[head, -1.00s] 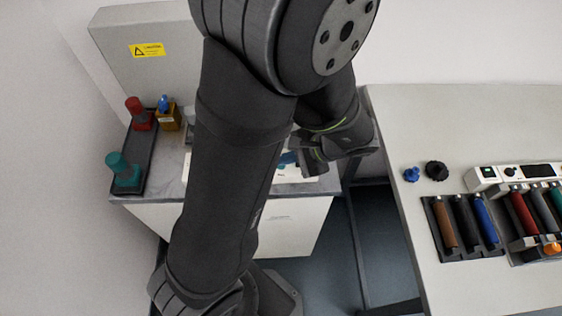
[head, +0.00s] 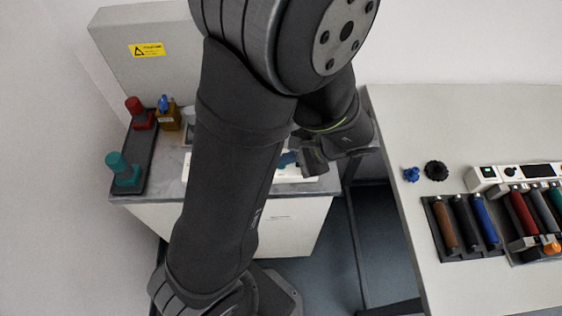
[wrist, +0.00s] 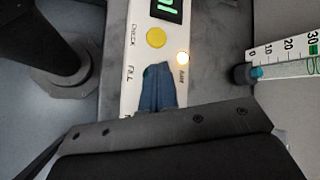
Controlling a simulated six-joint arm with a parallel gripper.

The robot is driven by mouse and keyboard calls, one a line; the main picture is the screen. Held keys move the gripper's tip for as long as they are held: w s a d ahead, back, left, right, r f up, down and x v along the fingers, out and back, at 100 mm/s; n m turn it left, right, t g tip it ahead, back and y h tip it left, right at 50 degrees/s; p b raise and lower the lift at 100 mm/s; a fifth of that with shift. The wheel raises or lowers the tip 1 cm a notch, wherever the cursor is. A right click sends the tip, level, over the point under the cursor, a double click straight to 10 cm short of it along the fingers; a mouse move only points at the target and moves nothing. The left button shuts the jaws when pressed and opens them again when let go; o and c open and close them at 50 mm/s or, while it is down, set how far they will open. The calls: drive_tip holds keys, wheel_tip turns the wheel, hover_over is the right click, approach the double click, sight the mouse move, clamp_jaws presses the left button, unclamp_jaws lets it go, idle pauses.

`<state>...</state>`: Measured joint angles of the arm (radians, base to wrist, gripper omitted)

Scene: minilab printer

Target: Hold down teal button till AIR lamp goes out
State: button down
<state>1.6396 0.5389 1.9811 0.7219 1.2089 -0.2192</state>
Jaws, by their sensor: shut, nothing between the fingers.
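A white control panel (wrist: 140,65) shows in the wrist view, with a lit green display. I cannot tell whether the button is pressed in. In the head view my gripper (head: 288,159) is over the white panel (head: 306,176), most of which my arm hides.
A yellow CHECK button (wrist: 156,38) lies just beyond the fingertips. A graduated syringe (wrist: 285,70) is at the right and a dark round-footed post (wrist: 68,75) at the left. Red (head: 140,113) and teal (head: 123,170) knobbed items stand in a dark tray. A bench with tools (head: 480,120) is at right.

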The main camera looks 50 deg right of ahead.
drive_tip(key=shift+r, duration=0.9)
drive_tip(key=shift+r, duration=2.5)
wheel_tip(320, 180, up, 4)
drive_tip(key=shift+f, duration=0.1)
